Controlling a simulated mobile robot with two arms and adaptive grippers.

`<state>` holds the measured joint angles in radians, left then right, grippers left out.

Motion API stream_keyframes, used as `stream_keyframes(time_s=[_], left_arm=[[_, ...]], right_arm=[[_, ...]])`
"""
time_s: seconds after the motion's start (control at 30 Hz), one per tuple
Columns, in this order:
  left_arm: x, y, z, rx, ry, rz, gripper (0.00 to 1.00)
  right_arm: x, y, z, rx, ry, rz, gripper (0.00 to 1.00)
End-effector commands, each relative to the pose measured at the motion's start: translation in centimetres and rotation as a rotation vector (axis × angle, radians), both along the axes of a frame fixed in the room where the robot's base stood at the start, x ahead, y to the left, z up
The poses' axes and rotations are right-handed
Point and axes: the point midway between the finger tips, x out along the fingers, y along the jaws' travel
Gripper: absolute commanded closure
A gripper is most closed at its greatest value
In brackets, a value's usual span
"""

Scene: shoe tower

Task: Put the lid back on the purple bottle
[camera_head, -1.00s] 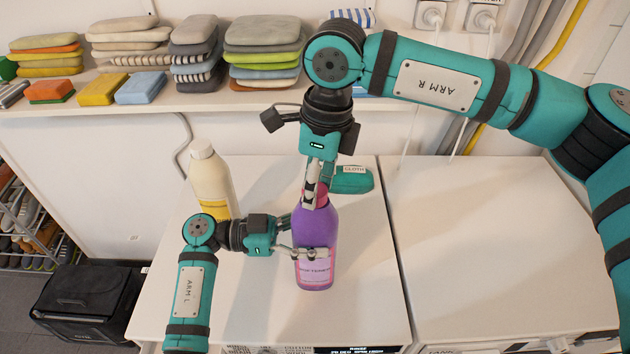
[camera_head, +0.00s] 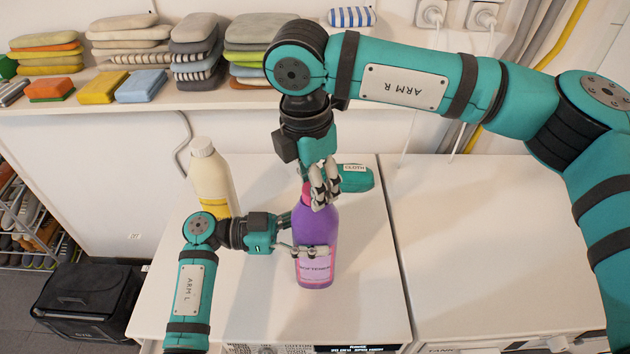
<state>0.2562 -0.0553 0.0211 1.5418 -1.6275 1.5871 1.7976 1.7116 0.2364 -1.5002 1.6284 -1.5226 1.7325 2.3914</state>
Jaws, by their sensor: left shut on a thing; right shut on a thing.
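The purple bottle (camera_head: 313,225) stands upright on the white machine top, with a pink label facing me. My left gripper (camera_head: 312,251) is shut on the bottle's lower body from the left side. My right gripper (camera_head: 322,192) comes down from above and is shut at the bottle's top. A small bit of the pink lid (camera_head: 307,189) shows between its fingers. The fingers hide most of the lid and the neck, so I cannot tell how far the lid sits on the neck.
A cream bottle (camera_head: 211,178) with a yellow label stands behind my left gripper. A green cloth pack (camera_head: 356,179) lies just behind the purple bottle. A shelf (camera_head: 130,122) of folded cloths runs along the wall. The white top (camera_head: 470,250) at the right is clear.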

Motion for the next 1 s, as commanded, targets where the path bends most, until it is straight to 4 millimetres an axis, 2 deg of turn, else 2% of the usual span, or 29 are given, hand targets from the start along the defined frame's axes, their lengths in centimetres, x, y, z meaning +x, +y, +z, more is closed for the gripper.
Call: stream_keyframes(time_s=[0.2, 0.3, 0.6, 0.93, 0.97, 1.0], left_arm=[[-0.01, 0.05, -0.01, 0.000, -0.001, 0.000, 1.00], [0.00, 0.04, 0.00, 0.000, -0.001, 0.000, 1.00], [0.06, -0.02, -0.04, 0.001, 0.002, 0.002, 1.00], [0.04, 0.00, -0.02, -0.001, 0.001, 0.002, 1.00], [0.04, 0.00, -0.02, -0.001, 0.001, 0.002, 1.00], [0.03, 0.00, -0.02, -0.001, 0.001, 0.002, 1.00]], right_arm=[[0.06, 0.02, 0.11, -0.002, -0.004, -0.402, 0.78], [-0.29, 0.41, 0.15, -0.012, -0.006, -0.527, 0.78], [-0.14, 0.13, -0.03, -0.004, -0.002, -0.739, 0.78], [-0.02, -0.02, -0.04, -0.001, 0.000, -0.761, 0.78], [-0.02, -0.03, -0.04, -0.001, 0.000, -0.761, 0.61], [-0.01, -0.04, -0.04, -0.001, 0.000, -0.761, 0.56]])
